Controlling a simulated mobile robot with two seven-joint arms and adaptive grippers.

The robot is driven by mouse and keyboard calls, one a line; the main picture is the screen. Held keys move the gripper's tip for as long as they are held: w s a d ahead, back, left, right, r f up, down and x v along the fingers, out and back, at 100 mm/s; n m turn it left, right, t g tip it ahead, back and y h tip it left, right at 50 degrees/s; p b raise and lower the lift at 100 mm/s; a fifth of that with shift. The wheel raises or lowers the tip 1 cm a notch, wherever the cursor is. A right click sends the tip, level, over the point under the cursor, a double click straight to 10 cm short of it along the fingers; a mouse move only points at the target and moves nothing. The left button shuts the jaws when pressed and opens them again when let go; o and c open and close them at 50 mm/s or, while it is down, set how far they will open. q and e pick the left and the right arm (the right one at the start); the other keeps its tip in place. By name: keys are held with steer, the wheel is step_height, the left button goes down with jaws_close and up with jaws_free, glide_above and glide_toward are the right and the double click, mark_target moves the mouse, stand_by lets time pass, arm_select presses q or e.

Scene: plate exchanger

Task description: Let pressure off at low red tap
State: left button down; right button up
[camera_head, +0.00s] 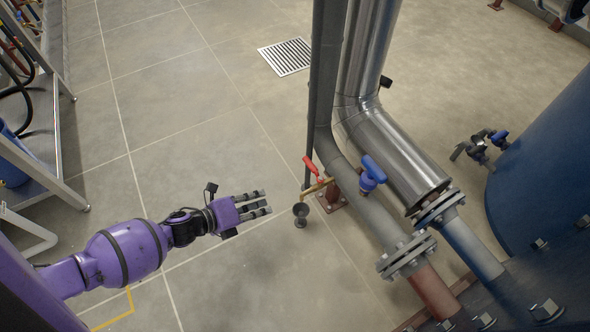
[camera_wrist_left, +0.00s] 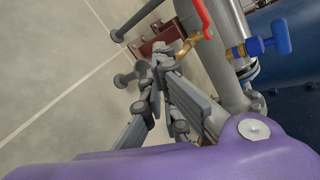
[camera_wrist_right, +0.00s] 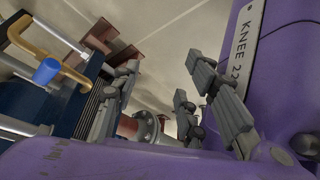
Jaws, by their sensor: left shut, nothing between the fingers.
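The low red tap has a red lever (camera_head: 311,167) on a brass body and spout (camera_head: 318,187), beside the grey pipe. Its red lever also shows at the top of the left wrist view (camera_wrist_left: 202,17), with the brass spout (camera_wrist_left: 186,48) below it. A small dark drain cup (camera_head: 301,211) stands under the spout. My left gripper (camera_head: 263,202) is shut and empty, just left of the cup and spout, apart from the red lever. My right gripper (camera_wrist_right: 155,90) shows only in the right wrist view, with its fingers spread and nothing between them.
A blue-handled valve (camera_head: 373,173) sits on the grey pipe (camera_head: 365,200) right of the red tap. A silver pipe (camera_head: 395,150) and a blue tank (camera_head: 545,150) stand further right. A metal rack (camera_head: 45,165) is at left. The floor between is clear.

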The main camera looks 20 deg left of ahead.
arm_select(q)
step_height(320, 180, up, 4)
steer(key=w+n+t+h, duration=0.1)
steer(key=w+n+h, duration=0.1)
steer(key=n, duration=0.2)
steer(key=b, duration=0.5)
glide_toward(313, 169)
steer(key=w+d+f, duration=0.3)
steer(key=w+f, duration=0.1)
steer(key=shift+w+d+r, duration=0.1)
steer(key=shift+w+d, duration=0.05)
arm_select(e)
steer(key=shift+n, duration=0.4)
steer(key=x, duration=0.4)
steer(key=shift+w+d+f, duration=0.1)
steer(key=shift+w+f, duration=0.05)
steer(key=shift+w, duration=0.05)
steer(key=shift+s, duration=0.2)
arm_select(q)
steer(key=shift+p, duration=0.3)
